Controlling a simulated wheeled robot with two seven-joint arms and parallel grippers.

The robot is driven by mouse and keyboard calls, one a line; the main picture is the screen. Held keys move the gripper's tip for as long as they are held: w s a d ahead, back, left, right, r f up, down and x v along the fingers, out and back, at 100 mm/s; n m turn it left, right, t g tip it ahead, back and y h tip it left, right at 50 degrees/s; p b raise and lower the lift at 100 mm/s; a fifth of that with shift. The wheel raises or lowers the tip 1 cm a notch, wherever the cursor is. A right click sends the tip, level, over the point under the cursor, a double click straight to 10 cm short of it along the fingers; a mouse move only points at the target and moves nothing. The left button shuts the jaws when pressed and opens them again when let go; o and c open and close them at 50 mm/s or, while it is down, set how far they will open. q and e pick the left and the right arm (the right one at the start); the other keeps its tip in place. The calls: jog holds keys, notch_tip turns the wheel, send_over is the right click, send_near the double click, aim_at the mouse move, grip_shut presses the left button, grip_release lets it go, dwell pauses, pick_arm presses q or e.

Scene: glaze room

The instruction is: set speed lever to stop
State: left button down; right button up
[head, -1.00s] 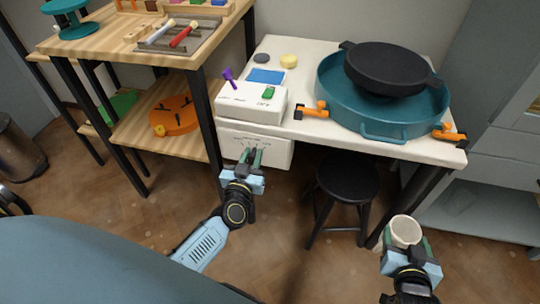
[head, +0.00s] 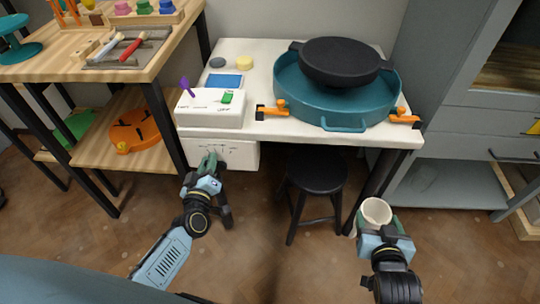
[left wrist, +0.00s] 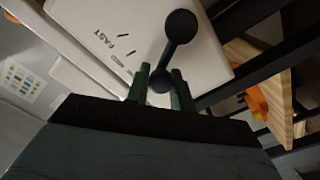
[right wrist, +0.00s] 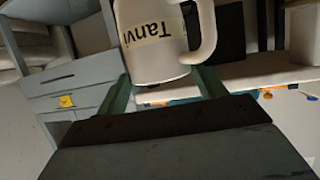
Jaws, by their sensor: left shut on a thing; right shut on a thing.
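The speed lever (left wrist: 171,50) is a black bar with round ends in the left wrist view, on a white panel (left wrist: 130,22) marked FAST. Its lower knob sits between the green fingers of my left gripper (left wrist: 159,76), which is shut on it. In the head view my left gripper (head: 208,162) is at the front of the white box (head: 240,153) under the table edge, and hides the lever. My right gripper (head: 383,231) is shut on a cream mug (head: 375,211), held clear of the table. The mug (right wrist: 150,45) shows a "Tanvi" label in the right wrist view.
The white table (head: 262,62) carries a white control box (head: 210,115) and a teal basin (head: 340,104) with a black wheel on it. A black stool (head: 316,175) stands beneath. A wooden shelf (head: 85,150) is at left, a grey cabinet (head: 450,130) at right.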

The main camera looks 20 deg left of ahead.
pick_arm(q)
jog(key=shift+s+f, duration=0.1)
jog(key=shift+f, duration=0.05)
dwell(0.4)
jog(key=c, duration=1.3)
grip_release()
jog(key=shift+o, duration=0.2)
jog(key=p+v, duration=0.3)
jog(key=v, duration=0.9)
jog(key=shift+n, duration=0.3)
pick_arm(e)
notch_tip(320, 180, up, 3)
jog(key=shift+r, duration=0.2)
pick_arm(q)
jog(key=shift+a, duration=0.1)
